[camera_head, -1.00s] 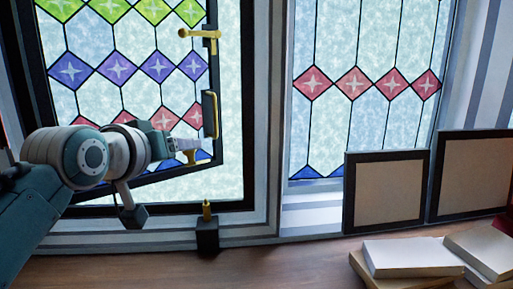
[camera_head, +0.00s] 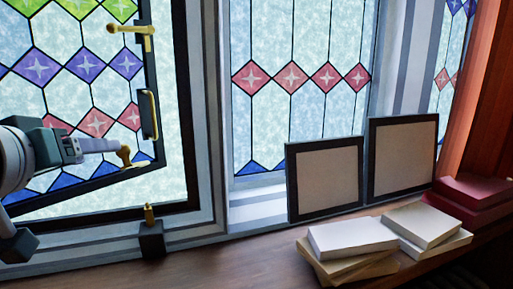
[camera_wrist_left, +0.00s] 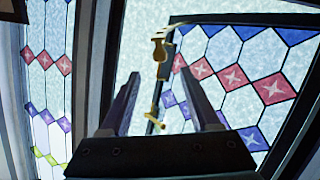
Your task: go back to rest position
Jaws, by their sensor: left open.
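My left gripper (camera_head: 112,146) comes in from the left in the head view, with its fingers beside a brass knob (camera_head: 126,157) low on the tilted window sash (camera_head: 112,182). I cannot tell whether they touch. In the left wrist view the gripper (camera_wrist_left: 160,80) has its two dark fingers spread, with nothing held between them. Brass fittings show beyond the fingers in that view. My right gripper is in neither view.
The sash also carries an upper brass handle (camera_head: 134,30) and a dark pull (camera_head: 149,115). A brass peg in a black block (camera_head: 151,238) stands on the sill. Two framed panels (camera_head: 325,180) lean at the window. Pale books (camera_head: 348,238) and red books (camera_head: 474,190) lie right.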

